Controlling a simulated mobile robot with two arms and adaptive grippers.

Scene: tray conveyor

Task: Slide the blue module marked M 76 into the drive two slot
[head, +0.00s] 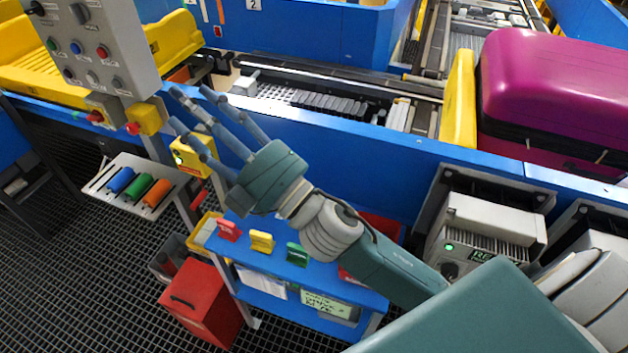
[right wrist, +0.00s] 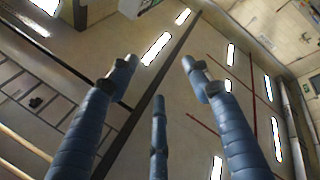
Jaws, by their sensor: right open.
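A small blue module (head: 121,180) lies in a light grey rack (head: 103,188) at the left, beside a green one and an orange one. Any marking on it is too small to read. Drive units with slots sit under the conveyor at the right, one with a green light (head: 490,235) and another partly cut off (head: 604,240). I cannot tell which is drive two. My right gripper (head: 188,106) is open and empty, raised in front of the blue conveyor side, right of the rack and apart from it. The right wrist view shows its spread fingers (right wrist: 159,72) against the ceiling. My left gripper is not in view.
A grey button panel (head: 96,45) hangs at the upper left. A blue cart (head: 225,245) with red, yellow and green tags stands below my right arm. A red box (head: 200,305) is on the grated floor. A magenta suitcase (head: 560,75) rests on the conveyor.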

